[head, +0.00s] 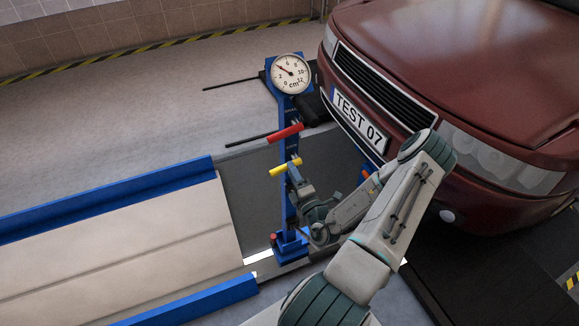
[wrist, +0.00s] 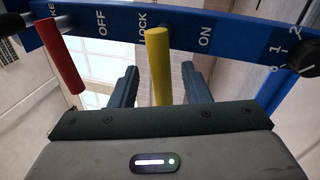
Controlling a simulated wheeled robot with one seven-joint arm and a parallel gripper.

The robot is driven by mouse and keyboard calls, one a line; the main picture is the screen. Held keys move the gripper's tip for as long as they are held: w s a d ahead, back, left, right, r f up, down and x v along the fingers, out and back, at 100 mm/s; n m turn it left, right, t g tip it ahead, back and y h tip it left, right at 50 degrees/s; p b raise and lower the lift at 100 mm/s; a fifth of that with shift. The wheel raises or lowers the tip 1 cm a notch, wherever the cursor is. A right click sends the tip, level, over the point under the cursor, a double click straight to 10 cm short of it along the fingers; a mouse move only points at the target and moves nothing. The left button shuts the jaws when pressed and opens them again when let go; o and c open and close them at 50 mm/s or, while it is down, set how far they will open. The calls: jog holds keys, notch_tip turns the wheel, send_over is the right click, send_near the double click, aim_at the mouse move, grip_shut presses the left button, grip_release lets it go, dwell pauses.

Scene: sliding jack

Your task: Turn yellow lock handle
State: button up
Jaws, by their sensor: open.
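The yellow lock handle (head: 285,167) sticks out from the blue jack post (head: 289,125), below a red handle (head: 285,132). In the wrist view the yellow handle (wrist: 159,66) stands at the LOCK label, between OFF and ON. My gripper (head: 297,178) is at the post, just below the yellow handle. In the wrist view my gripper (wrist: 160,85) is open, with one finger on each side of the yellow handle. I cannot tell whether either finger touches it. The handle's lower end is hidden behind the gripper body.
The red handle (wrist: 60,57) is left of my fingers in the wrist view. A round cm dial (head: 290,73) tops the post. A dark red car (head: 470,70) with a TEST 07 plate stands close on the right. A blue-edged platform (head: 110,250) lies left.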

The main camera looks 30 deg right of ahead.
jog(key=v, duration=1)
jog(key=shift+s, duration=0.25)
jog(key=s+a+r+n+g+y+p, duration=0.2)
jog(key=a+r+n+g+y, duration=0.8)
jog(key=n, duration=0.6)
jog(key=s+a+r+n+g+y+p, duration=0.1)
jog(key=a+r+n+g+y+p, duration=0.1)
jog(key=a+r+n+g+y, duration=0.9)
jog(key=s+r+n+t+h+p, duration=0.1)
jog(key=s+r+n+h+p, duration=0.1)
jog(key=r+n+h, duration=0.4)
jog(key=s+r+n+t+h+p, duration=0.2)
jog(key=r+n+h, duration=0.5)
jog(key=n+h, duration=0.5)
jog(key=s+n, duration=0.1)
jog(key=n, duration=0.7)
jog(key=shift+s+r, duration=0.2)
jog(key=shift+s, duration=0.05)
